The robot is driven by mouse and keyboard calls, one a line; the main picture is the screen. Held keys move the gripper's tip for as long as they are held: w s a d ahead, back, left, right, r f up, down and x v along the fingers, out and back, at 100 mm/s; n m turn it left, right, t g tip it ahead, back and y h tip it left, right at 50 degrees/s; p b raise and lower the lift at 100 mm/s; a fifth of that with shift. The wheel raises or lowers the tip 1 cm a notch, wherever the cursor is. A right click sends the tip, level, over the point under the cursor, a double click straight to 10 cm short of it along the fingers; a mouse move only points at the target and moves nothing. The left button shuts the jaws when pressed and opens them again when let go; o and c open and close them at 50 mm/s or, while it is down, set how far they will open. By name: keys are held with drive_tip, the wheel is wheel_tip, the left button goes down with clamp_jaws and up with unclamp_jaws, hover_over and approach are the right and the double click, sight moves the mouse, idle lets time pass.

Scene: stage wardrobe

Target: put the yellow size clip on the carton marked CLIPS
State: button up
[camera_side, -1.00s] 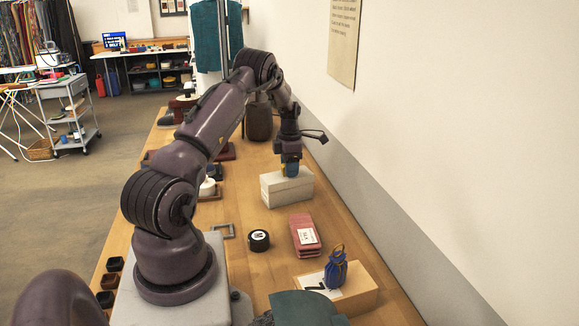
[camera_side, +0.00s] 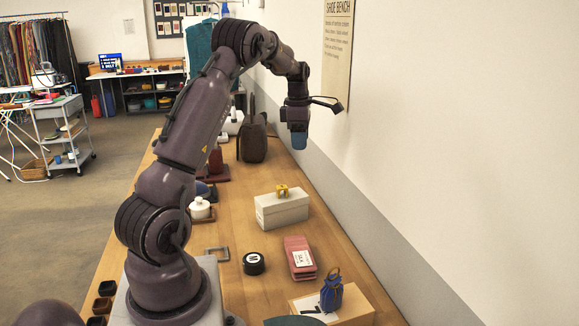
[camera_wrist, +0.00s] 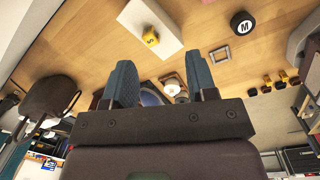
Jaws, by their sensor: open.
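The yellow size clip (camera_side: 282,190) rests on top of a pale box-shaped carton (camera_side: 281,212) on the bench. The wrist view also shows the clip (camera_wrist: 151,37), with a dark mark on it, on the white carton (camera_wrist: 162,22). No lettering on this carton is readable. My gripper (camera_side: 299,140) is raised well above and behind the carton in the side view, apart from it. In the wrist view my gripper (camera_wrist: 163,85) has its two blue fingers spread, with nothing held between them.
A black round tin marked M (camera_side: 253,263), a pink case (camera_side: 299,258) and a blue pouch (camera_side: 332,290) on a box stand nearer the camera. A white lidded pot (camera_side: 200,208) is to the left. A brown bag (camera_side: 253,143) stands farther back. The wall borders the right.

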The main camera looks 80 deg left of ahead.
drive_tip(key=d+r+m+t, duration=0.1)
drive_tip(key=d+r+m, duration=0.5)
drive_tip(key=d, duration=0.5)
drive_tip(key=d+r+m+t, duration=0.1)
drive_tip(key=d+r+m, duration=0.3)
drive_tip(key=d+m, duration=0.55)
drive_tip(key=s+d+m+t, duration=0.1)
drive_tip(key=s+d+m, duration=0.5)
drive_tip(key=d+m, duration=0.2)
drive_tip(key=s+d+f+m+t, duration=0.1)
drive_tip(key=s+d+m, duration=0.5)
drive_tip(key=d+m, duration=0.2)
drive_tip(key=shift+d+f+t, duration=0.25)
drive_tip(key=shift+d+t, duration=0.15)
drive_tip(key=shift+d, duration=0.45)
